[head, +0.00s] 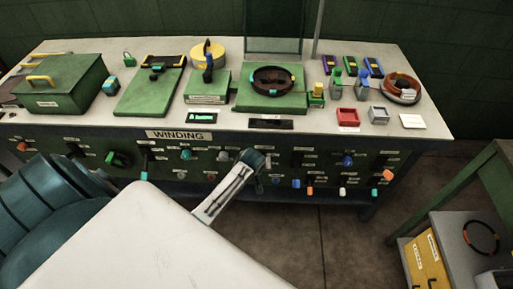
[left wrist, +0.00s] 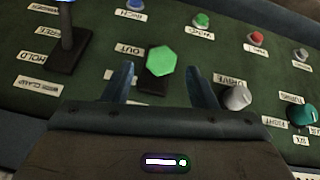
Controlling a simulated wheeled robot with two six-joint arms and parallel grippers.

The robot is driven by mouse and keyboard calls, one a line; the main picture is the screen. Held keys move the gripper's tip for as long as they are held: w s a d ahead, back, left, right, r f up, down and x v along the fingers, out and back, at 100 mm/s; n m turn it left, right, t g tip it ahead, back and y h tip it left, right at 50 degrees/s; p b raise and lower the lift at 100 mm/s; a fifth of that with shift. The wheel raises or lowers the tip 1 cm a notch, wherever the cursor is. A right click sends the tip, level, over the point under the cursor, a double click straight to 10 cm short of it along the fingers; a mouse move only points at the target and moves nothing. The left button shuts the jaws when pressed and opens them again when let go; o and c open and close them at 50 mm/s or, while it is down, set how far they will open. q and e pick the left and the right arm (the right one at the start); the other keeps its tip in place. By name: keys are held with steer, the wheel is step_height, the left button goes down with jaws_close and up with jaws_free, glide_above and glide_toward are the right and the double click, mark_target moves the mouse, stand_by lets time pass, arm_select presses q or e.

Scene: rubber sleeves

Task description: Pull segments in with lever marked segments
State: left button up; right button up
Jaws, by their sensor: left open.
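In the left wrist view my left gripper (left wrist: 162,69) is open, its two dark teal fingers apart on either side of a green six-sided knob (left wrist: 161,61). The knob is seen end-on over a dark slot plate, beside a label reading OUT (left wrist: 130,49). I cannot tell whether the fingers touch it, and no label reading "segments" is legible. In the head view my left arm (head: 225,192) reaches to the front panel under the WINDING sign (head: 178,135); its fingers cannot be made out there. My right gripper is not in view.
A dark lever (left wrist: 68,45) stands left of the knob by labels HOLD and CLAMP. A grey knob (left wrist: 237,97) and a teal knob (left wrist: 301,115) are at right. The bench top (head: 150,128) holds a green box (head: 62,82), fixtures and small trays. A side table (head: 458,245) is at lower right.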

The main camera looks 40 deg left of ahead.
arm_select(q)
steer(key=shift+v, duration=2.6)
